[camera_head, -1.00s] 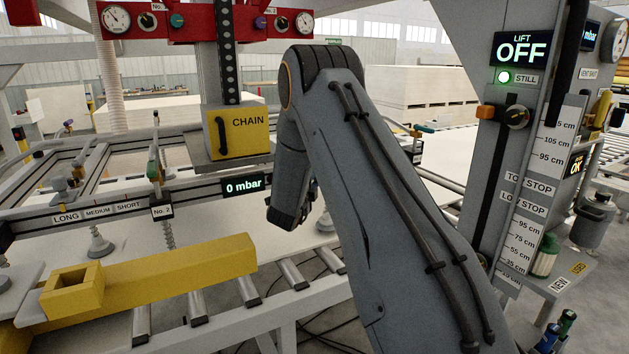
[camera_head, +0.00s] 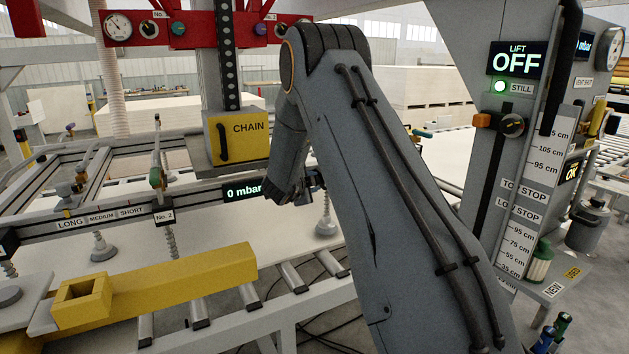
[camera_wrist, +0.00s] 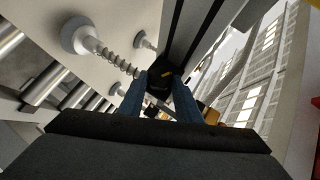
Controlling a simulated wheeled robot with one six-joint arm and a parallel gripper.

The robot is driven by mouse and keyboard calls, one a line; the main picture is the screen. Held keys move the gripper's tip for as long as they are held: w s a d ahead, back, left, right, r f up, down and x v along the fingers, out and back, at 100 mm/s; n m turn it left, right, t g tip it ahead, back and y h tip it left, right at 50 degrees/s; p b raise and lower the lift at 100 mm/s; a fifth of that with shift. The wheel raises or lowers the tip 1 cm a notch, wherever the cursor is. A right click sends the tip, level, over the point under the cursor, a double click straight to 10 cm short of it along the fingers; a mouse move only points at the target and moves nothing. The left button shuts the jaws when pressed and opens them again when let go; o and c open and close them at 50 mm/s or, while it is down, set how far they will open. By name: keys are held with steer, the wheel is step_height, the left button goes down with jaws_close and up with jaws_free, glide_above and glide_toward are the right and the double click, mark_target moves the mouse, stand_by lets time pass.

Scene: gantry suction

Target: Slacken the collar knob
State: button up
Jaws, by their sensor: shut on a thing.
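In the wrist view, the two blue fingers of my gripper (camera_wrist: 162,88) are closed around a dark knob (camera_wrist: 160,76) with a small orange mark. The knob sits at the end of a dark rail (camera_wrist: 192,40). How far it is turned cannot be told. In the head view, my own arm hides the knob and most of my gripper, near the right end of the crossbar by the 0 mbar display (camera_head: 241,191).
A spring-mounted suction cup (camera_wrist: 80,36) hangs close beside the fingers. Other cups hang over the pale board (camera_head: 200,235). A yellow beam (camera_head: 160,285) lies in front, beside rollers. The lift display (camera_head: 517,60) reads OFF, with a green STILL lamp (camera_head: 499,87).

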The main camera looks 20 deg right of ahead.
steer(key=shift+w+r+n+g+p, duration=0.15)
steer(key=shift+n+g+p, duration=0.4)
steer(key=shift+p, duration=0.5)
steer(key=shift+g, duration=0.25)
steer(key=o, duration=1.1)
steer(key=shift+c, duration=0.2)
steer(key=b+v, duration=0.2)
steer(key=v, duration=0.6)
steer(key=shift+d, duration=0.15)
